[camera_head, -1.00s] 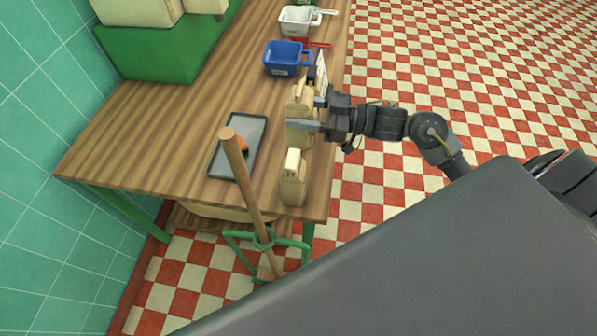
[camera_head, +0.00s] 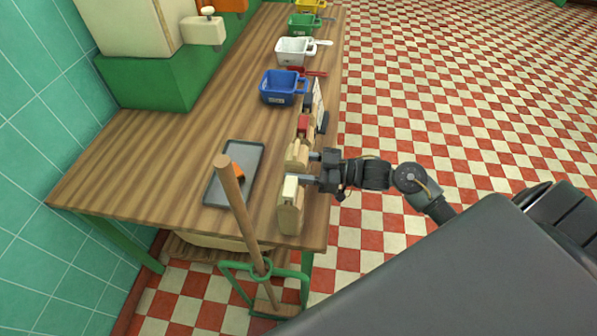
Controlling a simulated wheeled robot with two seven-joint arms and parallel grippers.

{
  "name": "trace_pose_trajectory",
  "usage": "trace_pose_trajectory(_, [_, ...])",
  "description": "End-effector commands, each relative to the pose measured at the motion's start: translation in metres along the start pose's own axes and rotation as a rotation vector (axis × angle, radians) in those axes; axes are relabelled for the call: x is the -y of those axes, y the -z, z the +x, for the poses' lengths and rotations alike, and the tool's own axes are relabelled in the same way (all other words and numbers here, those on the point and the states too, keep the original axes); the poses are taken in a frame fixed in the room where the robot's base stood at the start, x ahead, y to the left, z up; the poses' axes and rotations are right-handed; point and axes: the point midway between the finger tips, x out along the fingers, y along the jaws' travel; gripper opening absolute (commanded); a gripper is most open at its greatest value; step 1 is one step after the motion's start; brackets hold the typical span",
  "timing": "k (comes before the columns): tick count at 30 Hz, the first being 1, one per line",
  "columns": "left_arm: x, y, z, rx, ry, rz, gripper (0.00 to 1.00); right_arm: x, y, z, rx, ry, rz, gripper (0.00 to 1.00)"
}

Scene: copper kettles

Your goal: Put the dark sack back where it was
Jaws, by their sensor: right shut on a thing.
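My right gripper (camera_head: 309,168) reaches in from the right over the table's right edge. It is shut on a tan sack (camera_head: 297,154), which shows between its fingers. A cream-topped sack (camera_head: 290,212) stands just in front of it at the near right corner. A red-topped tan sack (camera_head: 304,127) stands just behind the held one. A small dark shape (camera_head: 308,101) shows farther back in the same row; I cannot tell whether it is the dark sack. My left gripper is not in view.
The wooden table (camera_head: 130,165) holds a grey tray (camera_head: 219,189) with an orange item, a blue bin (camera_head: 280,90), a white bin (camera_head: 294,52) and a green bin (camera_head: 303,24). A wooden pole (camera_head: 243,210) rises by the near edge. The table's left part is clear.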

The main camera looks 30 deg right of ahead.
Motion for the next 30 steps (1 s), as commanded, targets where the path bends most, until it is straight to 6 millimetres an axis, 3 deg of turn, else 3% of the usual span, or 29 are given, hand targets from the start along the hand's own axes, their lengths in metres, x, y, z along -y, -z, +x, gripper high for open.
trace_pose_trajectory(6, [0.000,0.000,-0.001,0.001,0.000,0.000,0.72,0.000,-0.025,0.000,0.000,-0.001,0.002,0.22])
trace_pose_trajectory(17, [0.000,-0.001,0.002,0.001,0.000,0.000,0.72,0.000,-0.029,0.000,0.001,-0.001,0.001,0.22])
trace_pose_trajectory(18, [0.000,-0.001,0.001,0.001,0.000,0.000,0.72,0.000,-0.029,0.000,0.001,-0.001,0.001,0.55])
trace_pose_trajectory(21, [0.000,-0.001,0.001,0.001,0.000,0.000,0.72,0.000,-0.028,0.000,0.001,-0.001,0.001,0.68])
trace_pose_trajectory(23, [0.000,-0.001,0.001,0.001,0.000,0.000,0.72,0.000,-0.028,0.000,0.001,-0.001,0.001,0.74])
trace_pose_trajectory(30, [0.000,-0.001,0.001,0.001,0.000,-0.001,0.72,0.000,-0.028,0.000,0.000,-0.001,0.001,0.74])
